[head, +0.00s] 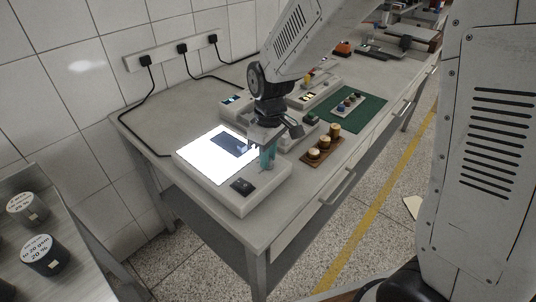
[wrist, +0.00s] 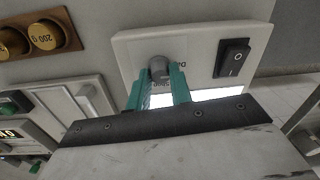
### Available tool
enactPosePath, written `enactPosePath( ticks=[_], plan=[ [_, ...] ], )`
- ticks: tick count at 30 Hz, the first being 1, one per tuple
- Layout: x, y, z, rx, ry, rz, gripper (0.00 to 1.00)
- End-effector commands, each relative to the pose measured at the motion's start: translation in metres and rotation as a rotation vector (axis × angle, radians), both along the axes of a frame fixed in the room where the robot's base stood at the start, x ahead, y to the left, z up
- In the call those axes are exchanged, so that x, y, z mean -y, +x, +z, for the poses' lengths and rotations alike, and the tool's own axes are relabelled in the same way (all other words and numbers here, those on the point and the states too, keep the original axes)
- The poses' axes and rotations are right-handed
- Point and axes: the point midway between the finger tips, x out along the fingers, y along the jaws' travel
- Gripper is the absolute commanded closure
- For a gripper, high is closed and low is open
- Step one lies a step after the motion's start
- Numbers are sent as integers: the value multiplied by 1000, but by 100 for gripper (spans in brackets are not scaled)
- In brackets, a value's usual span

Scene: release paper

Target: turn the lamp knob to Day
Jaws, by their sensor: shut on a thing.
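The lamp is a pale box (head: 213,190) with a brightly lit white panel, on the near end of the bench. Its grey round knob (wrist: 160,65) shows in the wrist view, between the teal fingers of my gripper (wrist: 159,80). The gripper is shut on the knob, one finger on each side. Part of a label starting "Da" shows beside the knob; other lettering is partly hidden by the fingers. The knob's pointer is not readable. In the head view my gripper (head: 267,158) points down at the lamp's right side and hides the knob.
A black rocker switch (head: 241,186) sits on the lamp near the knob. A wooden block with brass weights (head: 323,148) stands to the right. A green mat (head: 362,112) and small devices lie farther along the bench.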

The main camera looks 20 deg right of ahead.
Motion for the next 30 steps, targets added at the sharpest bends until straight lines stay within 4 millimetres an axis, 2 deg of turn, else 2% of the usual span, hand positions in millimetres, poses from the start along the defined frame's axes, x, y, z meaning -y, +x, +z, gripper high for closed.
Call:
enactPosePath(
  ticks=[17, 18, 20, 30],
  plan=[
    [0, 1, 1, 4, 1, 33, 100],
    [0, 1, 1, 4, 1, 33, 73],
    [0, 1, 1, 4, 1, 33, 57],
    [0, 1, 4, 3, 1, 32, 57]
  ],
)
